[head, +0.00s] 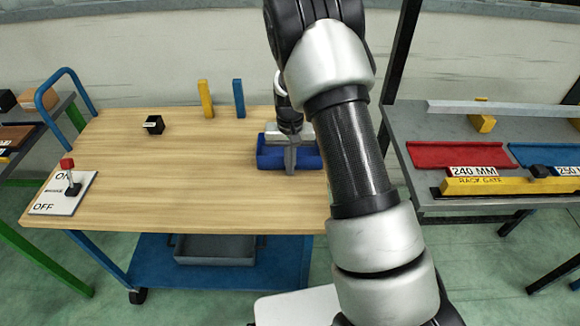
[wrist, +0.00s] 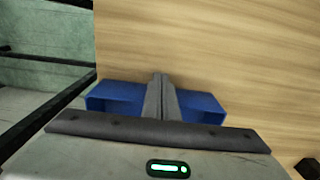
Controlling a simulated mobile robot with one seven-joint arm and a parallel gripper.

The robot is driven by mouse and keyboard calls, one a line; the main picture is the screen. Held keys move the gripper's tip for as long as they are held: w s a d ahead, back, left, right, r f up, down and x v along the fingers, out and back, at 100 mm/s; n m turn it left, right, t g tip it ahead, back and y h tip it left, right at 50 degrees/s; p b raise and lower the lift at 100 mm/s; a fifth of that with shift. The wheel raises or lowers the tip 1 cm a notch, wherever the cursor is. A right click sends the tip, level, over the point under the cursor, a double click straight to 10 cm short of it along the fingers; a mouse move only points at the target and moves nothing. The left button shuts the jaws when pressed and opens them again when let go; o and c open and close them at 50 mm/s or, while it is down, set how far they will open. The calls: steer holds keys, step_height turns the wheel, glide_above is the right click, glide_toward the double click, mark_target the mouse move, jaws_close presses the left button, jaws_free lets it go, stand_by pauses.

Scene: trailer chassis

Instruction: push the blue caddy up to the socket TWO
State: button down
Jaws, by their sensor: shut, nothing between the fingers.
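The blue caddy (head: 268,157) sits on the wooden table near its right end, partly hidden by my gripper and arm. In the wrist view the blue caddy (wrist: 205,105) shows on both sides of the fingers. My gripper (head: 290,168) is shut and empty, and its fingers cross the caddy's middle; the wrist view also shows the closed gripper (wrist: 160,82). I cannot tell whether they touch the caddy. A black block (head: 153,125) with a small white label stands on the table at the back left. The label is too small to read, and I cannot identify socket TWO.
A yellow post (head: 206,99) and a blue post (head: 239,98) stand at the table's back edge. An ON/OFF lever plate (head: 62,193) lies at the left front. The table (head: 180,185) is clear between lever and caddy. A grey bench (head: 455,125) with a red tray (head: 455,154) stands right.

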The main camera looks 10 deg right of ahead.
steer(key=w, duration=0.2)
steer(key=w+d, duration=0.1)
steer(key=w, duration=0.1)
steer(key=shift+w+b, duration=0.15)
steer(key=shift+b, duration=0.15)
steer(key=shift+w+r, duration=0.1)
steer(key=shift+w, duration=0.1)
